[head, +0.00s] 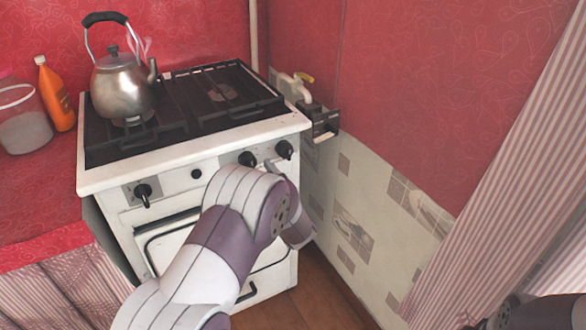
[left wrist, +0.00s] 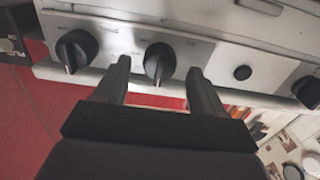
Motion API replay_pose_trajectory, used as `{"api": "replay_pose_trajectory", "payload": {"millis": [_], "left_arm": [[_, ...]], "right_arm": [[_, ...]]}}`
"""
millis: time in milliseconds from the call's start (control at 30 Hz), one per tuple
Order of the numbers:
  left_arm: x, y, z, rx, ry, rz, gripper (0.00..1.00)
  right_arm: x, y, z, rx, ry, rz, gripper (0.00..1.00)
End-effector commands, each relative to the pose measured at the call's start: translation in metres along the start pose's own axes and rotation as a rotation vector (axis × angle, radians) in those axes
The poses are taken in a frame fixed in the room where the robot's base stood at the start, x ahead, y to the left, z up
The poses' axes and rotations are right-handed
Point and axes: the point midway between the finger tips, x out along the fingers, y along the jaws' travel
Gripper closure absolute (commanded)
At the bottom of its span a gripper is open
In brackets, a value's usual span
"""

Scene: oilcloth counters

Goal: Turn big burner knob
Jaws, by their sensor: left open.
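The stove front carries black knobs: a left one (head: 143,192), a middle one (head: 247,158) and a right one (head: 284,149). I cannot tell from a label which is the big burner knob. My left gripper (left wrist: 160,82) is open, its two fingers on either side of the middle knob, which shows in the left wrist view (left wrist: 159,60). Whether the fingers touch it is unclear. The right knob (left wrist: 76,50) is outside the fingers, at the left of that picture. In the head view my forearm mostly hides the gripper. My right gripper is not clearly visible.
A small black button (head: 196,173) sits between the left and middle knobs. A steel kettle (head: 122,88) stands on the stove top (head: 190,150). An orange bottle (head: 55,95) and a jar (head: 22,120) stand on the left counter. The tiled wall (head: 365,220) is close on the right.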

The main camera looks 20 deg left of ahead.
Motion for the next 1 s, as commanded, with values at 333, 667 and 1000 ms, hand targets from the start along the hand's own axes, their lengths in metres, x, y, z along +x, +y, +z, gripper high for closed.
{"api": "replay_pose_trajectory", "payload": {"millis": [333, 667, 1000], "left_arm": [[-0.097, 0.001, -0.002, -0.001, 0.0, 0.006, 0.3], [-0.118, 0.052, -0.077, -0.013, -0.414, 0.402, 0.3], [-0.189, 0.035, -0.129, 0.171, -0.838, 0.681, 0.3]], "right_arm": [[-0.02, 0.0, -0.002, 0.0, 0.0, 0.0, 0.57], [-0.115, 0.0, -0.014, 0.0, 0.0, 0.0, 0.57], [-0.188, 0.0, -0.022, 0.0, 0.0, 0.0, 0.57]]}}
